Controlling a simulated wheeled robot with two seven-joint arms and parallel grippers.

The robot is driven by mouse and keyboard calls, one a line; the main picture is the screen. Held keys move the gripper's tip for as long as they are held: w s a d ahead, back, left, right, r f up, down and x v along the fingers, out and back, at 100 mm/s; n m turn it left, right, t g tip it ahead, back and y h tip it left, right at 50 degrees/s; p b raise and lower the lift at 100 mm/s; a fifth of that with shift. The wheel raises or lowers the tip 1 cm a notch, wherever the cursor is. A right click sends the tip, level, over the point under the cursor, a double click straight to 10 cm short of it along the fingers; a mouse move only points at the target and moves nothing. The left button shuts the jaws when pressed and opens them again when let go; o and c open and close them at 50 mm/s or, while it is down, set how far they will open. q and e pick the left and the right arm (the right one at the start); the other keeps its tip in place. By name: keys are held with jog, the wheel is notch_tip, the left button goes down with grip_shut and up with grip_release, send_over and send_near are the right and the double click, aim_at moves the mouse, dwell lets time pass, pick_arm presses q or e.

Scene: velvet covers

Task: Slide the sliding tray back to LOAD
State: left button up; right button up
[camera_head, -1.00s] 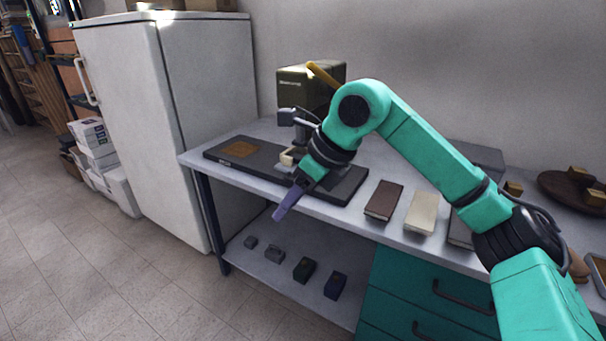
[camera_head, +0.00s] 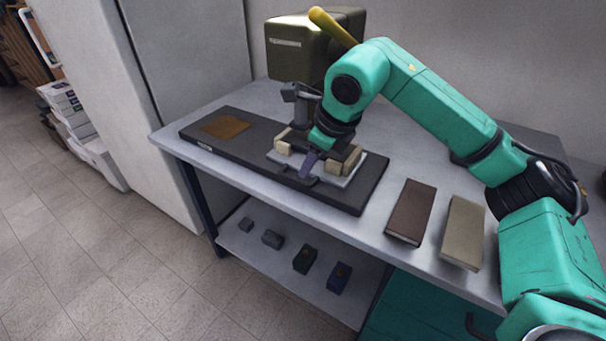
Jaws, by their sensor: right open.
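The sliding tray (camera_head: 352,179) is a light grey plate with beige blocks on it. It sits on a long dark base (camera_head: 245,142), right of the base's middle and below the press head. A brown square pad (camera_head: 225,127) lies near the base's left end. My right gripper (camera_head: 309,168) is open, low over the tray's front side among the blocks. One purple finger shows; the other is mostly hidden, and I cannot tell whether either touches the tray. No LOAD mark is readable. My left gripper is not in view.
The olive press body (camera_head: 297,55) with a yellow lever (camera_head: 331,26) stands behind the base. A brown book-like block (camera_head: 411,211) and a beige one (camera_head: 462,232) lie to the right. Several small blocks sit on the lower shelf (camera_head: 260,262). A white fridge (camera_head: 150,90) stands left.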

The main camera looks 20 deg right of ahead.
aim_at(301, 180)
jog(key=x, duration=0.8)
jog(key=shift+w+r, duration=0.1)
grip_shut()
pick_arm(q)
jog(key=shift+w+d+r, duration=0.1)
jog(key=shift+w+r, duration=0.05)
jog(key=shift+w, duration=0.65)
